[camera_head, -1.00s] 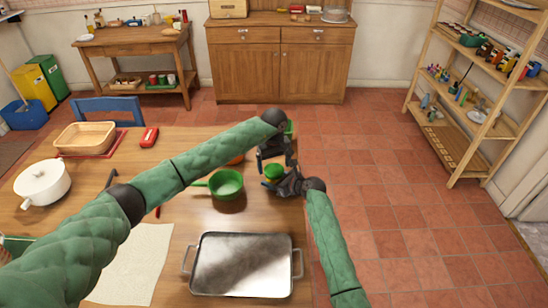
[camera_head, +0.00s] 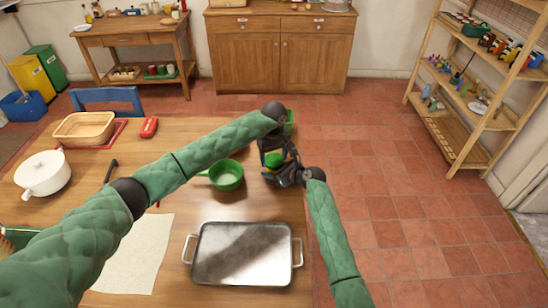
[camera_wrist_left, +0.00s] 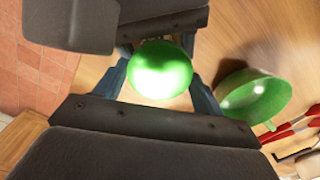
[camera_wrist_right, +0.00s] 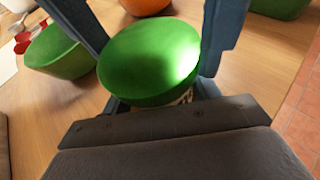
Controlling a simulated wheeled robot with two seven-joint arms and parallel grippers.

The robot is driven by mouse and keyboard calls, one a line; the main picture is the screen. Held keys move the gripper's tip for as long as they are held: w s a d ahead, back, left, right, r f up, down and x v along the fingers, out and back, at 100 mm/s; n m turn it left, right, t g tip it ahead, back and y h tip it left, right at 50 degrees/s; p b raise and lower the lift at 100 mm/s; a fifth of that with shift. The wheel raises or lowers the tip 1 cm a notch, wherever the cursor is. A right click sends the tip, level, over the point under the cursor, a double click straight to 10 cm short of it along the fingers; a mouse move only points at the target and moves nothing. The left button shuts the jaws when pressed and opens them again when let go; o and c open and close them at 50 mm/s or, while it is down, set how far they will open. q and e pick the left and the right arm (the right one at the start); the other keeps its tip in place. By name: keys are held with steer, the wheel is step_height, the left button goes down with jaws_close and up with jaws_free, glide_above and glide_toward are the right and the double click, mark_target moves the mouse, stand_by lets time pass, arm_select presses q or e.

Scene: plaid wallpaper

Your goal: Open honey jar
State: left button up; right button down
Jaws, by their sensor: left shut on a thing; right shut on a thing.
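The honey jar has a round green lid (camera_head: 274,159) and stands near the table's right edge; its body is mostly hidden. My left gripper (camera_head: 272,153) is at the lid from the far side. In the left wrist view the lid (camera_wrist_left: 160,70) sits between its two fingers. My right gripper (camera_head: 284,174) is at the jar from the near right. In the right wrist view the lid (camera_wrist_right: 150,62) shows between its fingers, with a small strip of the jar body (camera_wrist_right: 184,98) below it. Both grippers are shut on the jar, the left at the lid, the right apparently lower.
A green pot (camera_head: 228,176) stands just left of the jar, and an orange thing (camera_wrist_right: 146,5) is close by. A metal tray (camera_head: 243,253) lies at the table's front. A white pot (camera_head: 43,174), a basket (camera_head: 85,129) and a red item (camera_head: 149,127) are at the left.

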arm_select(q)
steer(key=n, duration=1.3)
steer(key=o, duration=1.1)
steer(key=shift+d, duration=0.1)
